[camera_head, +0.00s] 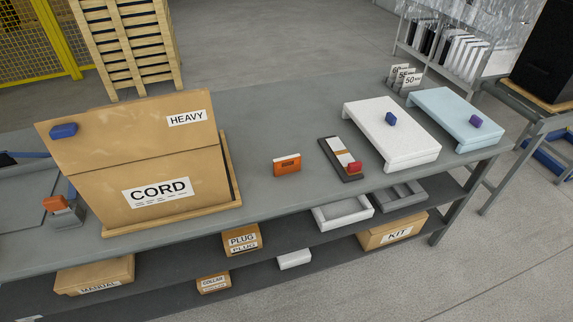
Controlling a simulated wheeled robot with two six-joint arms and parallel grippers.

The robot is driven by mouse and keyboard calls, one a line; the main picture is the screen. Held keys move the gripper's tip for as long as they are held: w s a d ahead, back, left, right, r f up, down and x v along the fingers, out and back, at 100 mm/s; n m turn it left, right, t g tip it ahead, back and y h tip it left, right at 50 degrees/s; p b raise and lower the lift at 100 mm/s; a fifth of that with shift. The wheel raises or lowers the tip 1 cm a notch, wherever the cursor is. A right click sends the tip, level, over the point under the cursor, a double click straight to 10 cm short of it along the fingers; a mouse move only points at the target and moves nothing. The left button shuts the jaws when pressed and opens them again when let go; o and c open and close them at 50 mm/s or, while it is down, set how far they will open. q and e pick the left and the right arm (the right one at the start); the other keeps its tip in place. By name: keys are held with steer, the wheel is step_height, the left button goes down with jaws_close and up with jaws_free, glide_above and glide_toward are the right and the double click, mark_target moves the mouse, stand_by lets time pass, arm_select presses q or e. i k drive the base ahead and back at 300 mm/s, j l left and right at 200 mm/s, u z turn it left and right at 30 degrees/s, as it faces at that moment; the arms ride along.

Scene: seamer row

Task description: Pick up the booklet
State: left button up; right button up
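No thing is plainly marked as the booklet. I cannot tell whether this flat piece is the booklet. A carton labelled MANUAL (95,275) sits on the lower shelf at the left; its inside is hidden. Neither of my grippers is in view.
A large CORD carton (185,165) fills the bench's left part, its HEAVY flap raised. A small orange box (287,164) stands mid-bench. White (385,118) and pale blue (440,108) raised platforms stand at the right. The bench's front strip (290,205) is clear.

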mark_target(282, 166)
steer(key=i+l, duration=0.1)
steer(key=l, duration=0.2)
steer(key=i+l+u, duration=0.15)
steer(key=l, duration=0.2)
steer(key=i+l, duration=0.1)
steer(key=l, duration=0.2)
steer(key=i+l+u, duration=0.1)
steer(key=l, duration=0.2)
